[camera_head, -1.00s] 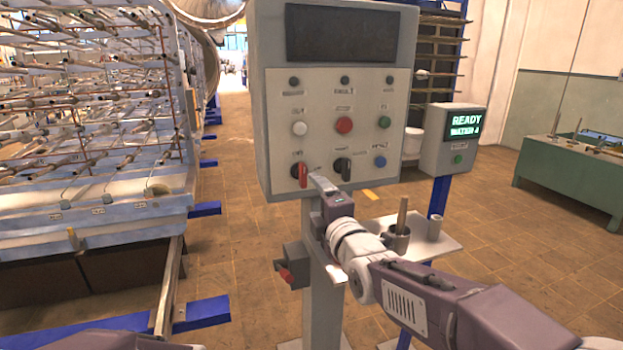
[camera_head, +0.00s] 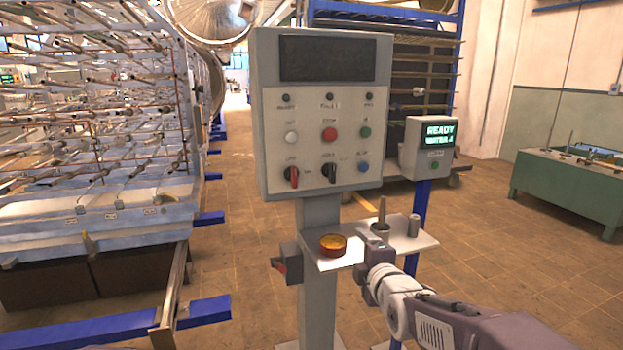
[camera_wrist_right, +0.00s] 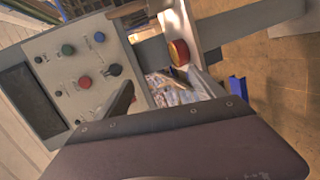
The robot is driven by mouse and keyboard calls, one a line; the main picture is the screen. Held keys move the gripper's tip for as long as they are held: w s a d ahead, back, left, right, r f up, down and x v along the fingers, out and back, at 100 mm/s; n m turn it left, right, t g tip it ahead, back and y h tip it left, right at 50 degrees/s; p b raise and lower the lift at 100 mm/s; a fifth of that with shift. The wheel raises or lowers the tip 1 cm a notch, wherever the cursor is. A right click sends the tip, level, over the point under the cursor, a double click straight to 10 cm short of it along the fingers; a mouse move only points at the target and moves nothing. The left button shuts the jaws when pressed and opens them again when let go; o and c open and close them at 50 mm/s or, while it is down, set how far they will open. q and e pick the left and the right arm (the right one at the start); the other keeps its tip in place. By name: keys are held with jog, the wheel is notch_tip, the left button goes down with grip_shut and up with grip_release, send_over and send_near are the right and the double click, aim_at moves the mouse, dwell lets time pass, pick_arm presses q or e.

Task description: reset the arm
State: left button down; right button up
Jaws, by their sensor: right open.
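My right arm comes in from the lower right of the head view. Its gripper (camera_head: 374,252) is in front of the small grey shelf, below and right of the control panel (camera_head: 322,180), and apart from the panel's knobs. The gripper is open, with nothing seen between its fingers. In the right wrist view the dark gripper body fills the bottom, and the panel (camera_wrist_right: 60,75) shows tilted at the left.
A ready display (camera_head: 438,131) stands at right. A rack machine (camera_head: 90,130) fills the left.

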jog(key=s+d+f+m+g+h, duration=0.1)
jog(key=s+d+f+m+g, duration=0.1)
jog(key=s+f+m, duration=0.3)
jog(key=s+d+f+g, duration=0.2)
jog(key=f+g, duration=0.1)
jog(key=f, duration=0.4)
jog(key=s+d+f+m+g+h, duration=0.1)
jog(key=s+d+f+m+g, duration=0.1)
jog(key=s+f+m, duration=0.3)
jog(key=s+f+m+g, duration=0.65)
jog(key=s+f, duration=0.25)
jog(key=s, duration=0.5)
notch_tip(320, 180, up, 20)
jog(key=m+p, duration=0.2)
jog(key=p, duration=1.7)
jog(key=shift+s+d+p, duration=0.15)
jog(key=shift+s+p, duration=0.05)
jog(key=shift+p, duration=0.1)
